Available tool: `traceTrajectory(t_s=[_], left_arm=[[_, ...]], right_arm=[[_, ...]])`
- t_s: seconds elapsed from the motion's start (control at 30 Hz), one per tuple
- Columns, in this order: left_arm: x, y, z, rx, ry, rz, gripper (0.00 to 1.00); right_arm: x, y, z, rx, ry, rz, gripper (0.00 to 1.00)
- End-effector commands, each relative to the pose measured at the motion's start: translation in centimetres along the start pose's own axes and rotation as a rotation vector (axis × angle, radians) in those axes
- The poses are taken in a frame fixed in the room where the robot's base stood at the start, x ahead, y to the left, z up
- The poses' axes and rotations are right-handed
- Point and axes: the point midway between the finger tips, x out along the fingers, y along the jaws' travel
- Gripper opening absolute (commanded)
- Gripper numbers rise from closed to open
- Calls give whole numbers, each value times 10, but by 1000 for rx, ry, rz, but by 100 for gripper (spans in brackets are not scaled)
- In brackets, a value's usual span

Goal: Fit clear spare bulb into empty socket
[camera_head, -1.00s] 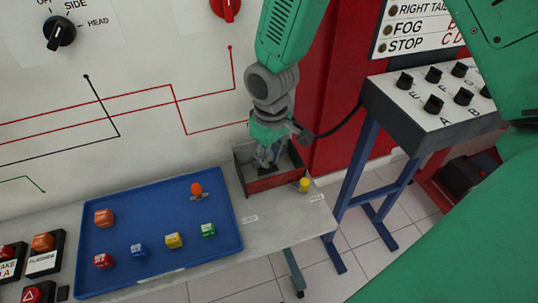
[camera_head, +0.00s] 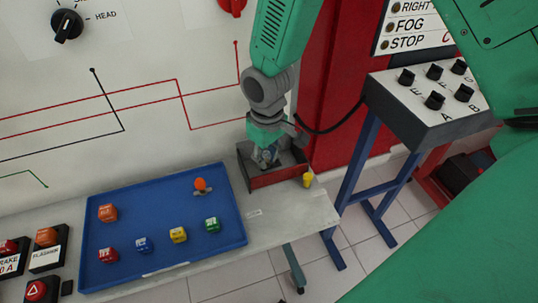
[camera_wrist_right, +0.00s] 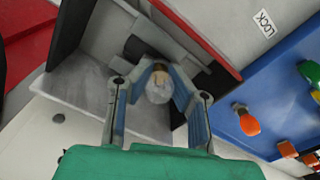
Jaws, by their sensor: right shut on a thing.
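My right gripper (camera_head: 266,160) reaches down into an open lamp housing (camera_head: 281,179) with a red front at the right end of the bench. In the right wrist view, the gripper (camera_wrist_right: 158,82) is shut on the clear bulb (camera_wrist_right: 158,91). The bulb's brass base points away from the palm, into the housing. A dark round opening (camera_wrist_right: 135,47) inside the housing, possibly the socket, shows beyond the bulb, up and left of its base. The base looks apart from it, but depth is hard to judge. My left gripper is out of view.
A blue tray (camera_head: 160,258) left of the housing holds an orange bulb (camera_head: 201,185) and several coloured blocks. A yellow piece (camera_head: 307,180) stands at the housing's right corner. A wall panel rises close behind; a switch box (camera_head: 430,112) stands to the right.

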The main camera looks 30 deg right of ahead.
Motion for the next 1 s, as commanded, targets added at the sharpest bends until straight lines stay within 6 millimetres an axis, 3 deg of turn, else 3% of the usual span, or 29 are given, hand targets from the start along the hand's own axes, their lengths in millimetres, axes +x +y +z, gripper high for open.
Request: traceTrajectory(t_s=[1.0], left_arm=[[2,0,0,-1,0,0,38]], right_arm=[[13,19,4,2,0,-5,0]])
